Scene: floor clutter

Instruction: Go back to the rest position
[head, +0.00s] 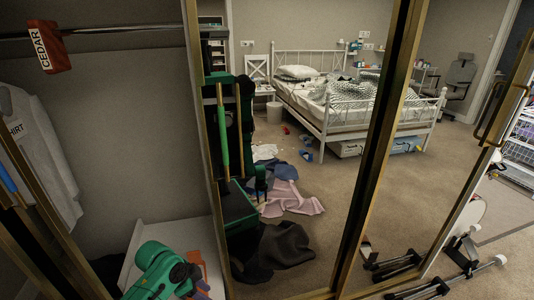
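A green arm link of mine (160,270) shows at the bottom left, in front of a white surface inside the closet. No gripper of mine can be made out directly, so I cannot see the fingers or anything held in them. Green and black parts that look like my own body show in the tall gold-framed panel, apparently as a reflection.
The closet at left has a rod (120,29), a red cedar block (50,47) and a grey shirt (40,140). Gold-framed panels stand close ahead. The panel view shows a bed (345,105) and clothes (290,198) on the floor. Black-and-white rods (420,288) lie bottom right.

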